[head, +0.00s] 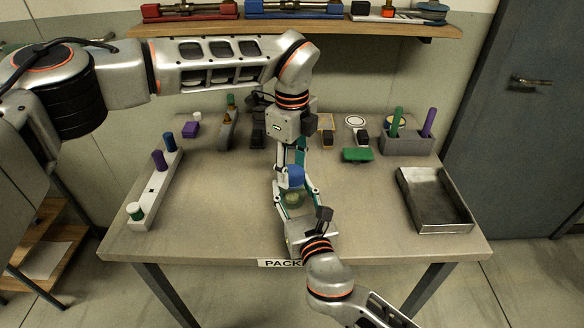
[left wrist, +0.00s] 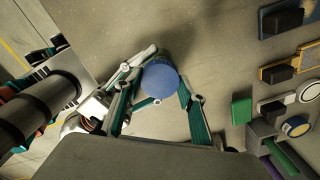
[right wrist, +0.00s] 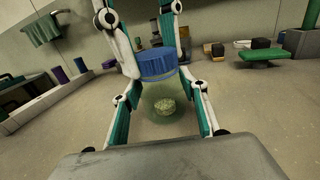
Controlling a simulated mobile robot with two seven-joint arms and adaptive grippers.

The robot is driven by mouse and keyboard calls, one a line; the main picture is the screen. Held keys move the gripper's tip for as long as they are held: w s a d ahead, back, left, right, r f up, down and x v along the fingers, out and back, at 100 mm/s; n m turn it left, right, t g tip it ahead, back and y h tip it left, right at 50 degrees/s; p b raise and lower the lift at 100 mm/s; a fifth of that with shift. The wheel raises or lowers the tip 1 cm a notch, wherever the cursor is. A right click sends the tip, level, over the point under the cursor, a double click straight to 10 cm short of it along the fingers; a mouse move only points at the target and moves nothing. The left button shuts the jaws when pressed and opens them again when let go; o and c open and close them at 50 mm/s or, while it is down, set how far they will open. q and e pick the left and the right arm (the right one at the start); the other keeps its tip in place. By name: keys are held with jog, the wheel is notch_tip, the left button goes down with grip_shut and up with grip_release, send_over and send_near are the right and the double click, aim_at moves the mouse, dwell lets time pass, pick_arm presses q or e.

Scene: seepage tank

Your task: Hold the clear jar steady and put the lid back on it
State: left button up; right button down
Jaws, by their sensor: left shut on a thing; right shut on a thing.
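The clear jar (right wrist: 165,108) stands upright on the table with a pale green lump inside. My right gripper (head: 293,203) is shut around its sides, with one finger on each side in the right wrist view. The blue lid (head: 291,178) is level at the jar's mouth; it also shows in the right wrist view (right wrist: 157,64) and from above in the left wrist view (left wrist: 160,82). My left gripper (head: 290,172) reaches down from above and is shut on the lid. I cannot tell whether the lid is seated or just above the rim.
A white rack (head: 155,190) with purple and green pegs stands at the left. A grey metal tray (head: 437,200) lies at the right. A grey holder (head: 407,142) with green and purple rods and a green block (head: 357,155) stand behind. The table around the jar is clear.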

pick_arm(q)
jog(key=m, duration=0.3)
jog(key=shift+m, duration=0.4)
jog(key=m, duration=1.2)
jog(key=shift+m, duration=0.3)
jog(key=m, duration=1)
jog(key=shift+m, duration=0.3)
jog(key=m, duration=0.4)
jog(key=shift+f+m, duration=0.1)
jog(key=shift+m, duration=0.3)
jog(key=o, duration=1.3)
